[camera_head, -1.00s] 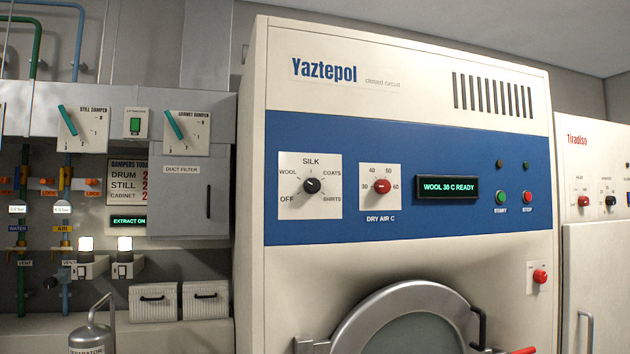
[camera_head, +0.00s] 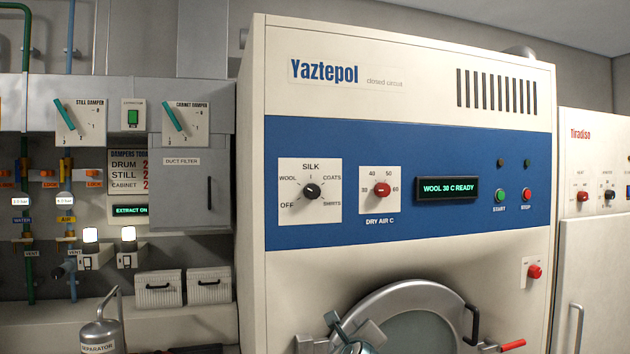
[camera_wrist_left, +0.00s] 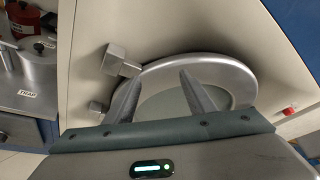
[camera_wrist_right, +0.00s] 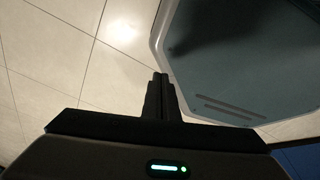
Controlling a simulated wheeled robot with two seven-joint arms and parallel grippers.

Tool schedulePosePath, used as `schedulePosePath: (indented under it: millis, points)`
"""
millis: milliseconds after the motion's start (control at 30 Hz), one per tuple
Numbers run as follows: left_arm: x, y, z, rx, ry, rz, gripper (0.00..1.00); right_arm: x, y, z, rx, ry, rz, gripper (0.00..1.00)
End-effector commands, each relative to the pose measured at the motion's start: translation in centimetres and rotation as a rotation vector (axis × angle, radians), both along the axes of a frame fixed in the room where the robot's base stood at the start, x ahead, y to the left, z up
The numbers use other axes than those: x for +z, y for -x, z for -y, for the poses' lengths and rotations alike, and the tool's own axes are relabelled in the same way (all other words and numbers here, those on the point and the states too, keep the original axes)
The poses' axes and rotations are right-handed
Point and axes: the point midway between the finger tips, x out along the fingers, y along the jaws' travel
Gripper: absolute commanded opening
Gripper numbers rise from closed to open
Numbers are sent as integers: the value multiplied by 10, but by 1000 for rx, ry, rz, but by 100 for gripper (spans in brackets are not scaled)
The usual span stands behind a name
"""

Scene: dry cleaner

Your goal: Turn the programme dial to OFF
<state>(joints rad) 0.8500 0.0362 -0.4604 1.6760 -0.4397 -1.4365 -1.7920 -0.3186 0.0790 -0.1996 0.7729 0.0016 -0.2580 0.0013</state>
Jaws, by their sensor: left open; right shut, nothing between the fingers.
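The programme dial (camera_head: 311,190) is a black knob on a white plate at the left of the blue panel in the head view. Its marks read OFF, WOOL, SILK, COATS and SHIRTS. Its pointer is small but seems to face WOOL, and the green display (camera_head: 447,188) reads "WOOL 30 C READY". My left gripper (camera_wrist_left: 158,88) is open and empty in front of the round door in the left wrist view. Part of it seems to show at the bottom of the head view, well below the dial. My right gripper (camera_wrist_right: 160,78) is shut and empty above the floor.
A red dry-air dial (camera_head: 381,189) sits right of the programme dial. Green START (camera_head: 500,195) and red STOP (camera_head: 525,195) buttons are farther right. The round metal door (camera_head: 445,300) and its black handle stick out below. The space before the panel looks clear.

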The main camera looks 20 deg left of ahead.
Motion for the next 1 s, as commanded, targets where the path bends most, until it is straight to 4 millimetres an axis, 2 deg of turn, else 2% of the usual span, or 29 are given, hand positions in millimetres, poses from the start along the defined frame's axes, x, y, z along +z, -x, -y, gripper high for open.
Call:
schedulePosePath:
  millis: [33, 67, 100, 200, 300, 400, 500, 600, 1000]
  points:
    - [57, 4, 0, 2, -65, 28, 50, 9, 7, 2, 1, 4, -12, 0]
    - [82, 8, -1, 7, -107, 35, 50, 11, 11, 4, 1, 5, -19, 0]
    - [115, 13, -2, 15, -161, 45, 50, 14, 16, 5, 1, 8, -28, 0]
    - [191, 33, -4, 39, -285, 64, 50, 20, 29, 9, 2, 14, -49, 0]
    - [252, 54, -5, 66, -388, 74, 50, 25, 41, 13, 1, 19, -68, 0]
    - [293, 73, -7, 89, -459, 75, 50, 28, 49, 15, 2, 23, -82, 0]
    - [317, 85, -8, 103, -502, 75, 50, 29, 54, 17, 2, 25, -91, 0]
    - [325, 90, -8, 110, -521, 73, 50, 29, 56, 17, 2, 26, -94, 0]
    - [326, 90, -9, 110, -524, 72, 50, 30, 56, 17, 2, 26, -94, 0]
